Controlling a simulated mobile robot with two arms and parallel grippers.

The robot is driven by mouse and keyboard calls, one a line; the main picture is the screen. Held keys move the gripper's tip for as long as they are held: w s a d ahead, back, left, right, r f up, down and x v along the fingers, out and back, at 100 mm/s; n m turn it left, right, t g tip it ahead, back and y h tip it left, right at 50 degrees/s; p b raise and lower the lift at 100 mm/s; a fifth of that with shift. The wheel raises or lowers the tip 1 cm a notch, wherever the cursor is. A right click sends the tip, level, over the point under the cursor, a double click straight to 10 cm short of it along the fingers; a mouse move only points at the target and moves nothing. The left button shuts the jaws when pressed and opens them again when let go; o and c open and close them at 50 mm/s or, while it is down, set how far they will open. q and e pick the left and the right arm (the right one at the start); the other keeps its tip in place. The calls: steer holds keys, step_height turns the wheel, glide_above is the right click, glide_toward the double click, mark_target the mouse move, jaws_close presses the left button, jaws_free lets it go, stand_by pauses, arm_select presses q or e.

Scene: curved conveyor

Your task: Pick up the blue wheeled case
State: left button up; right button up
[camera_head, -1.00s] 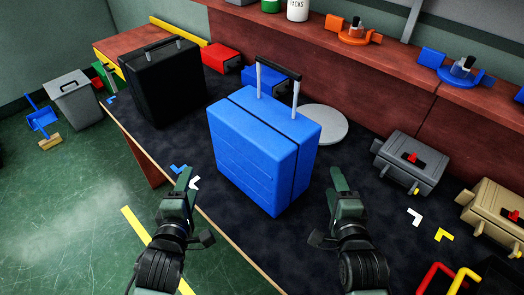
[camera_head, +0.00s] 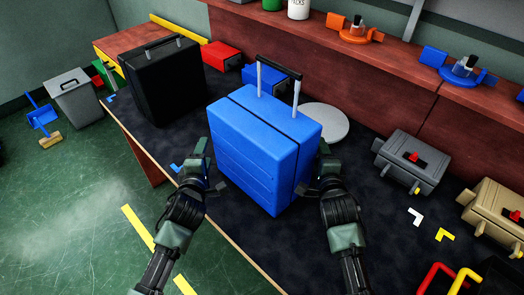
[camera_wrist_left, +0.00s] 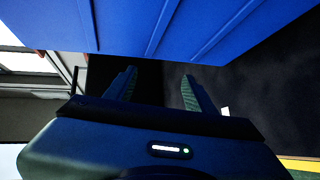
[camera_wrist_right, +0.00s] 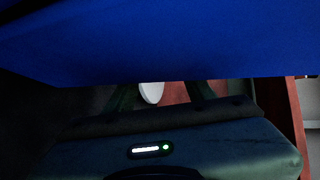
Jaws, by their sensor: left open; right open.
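The blue wheeled case (camera_head: 255,155) stands upright on the dark conveyor surface, with its pull handle (camera_head: 278,75) raised. My left gripper (camera_head: 199,158) is at the case's left side, open and empty. My right gripper (camera_head: 322,165) is at its right side, partly hidden behind the case's edge, open. In the left wrist view the case's ribbed side (camera_wrist_left: 160,25) fills the top, with two spread fingers (camera_wrist_left: 155,85) below it. In the right wrist view a blue face (camera_wrist_right: 160,40) fills the top and partly hides the fingers (camera_wrist_right: 160,95). I cannot tell whether either gripper touches the case.
A black case (camera_head: 165,80) stands to the left. A grey round disc (camera_head: 325,122) lies behind the blue case. Grey (camera_head: 410,160) and tan (camera_head: 498,205) boxes sit at the right. A red box (camera_head: 221,56) and a blue box (camera_head: 272,80) are at the back.

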arm_select(q)
steer(key=shift+s+d+r, duration=0.1)
steer(key=shift+d, duration=0.05)
arm_select(e)
steer(key=shift+s+a+r, duration=0.1)
steer(key=shift+a, duration=0.05)
arm_select(q)
steer(key=shift+d, duration=0.35)
arm_select(e)
steer(key=shift+a, duration=0.35)
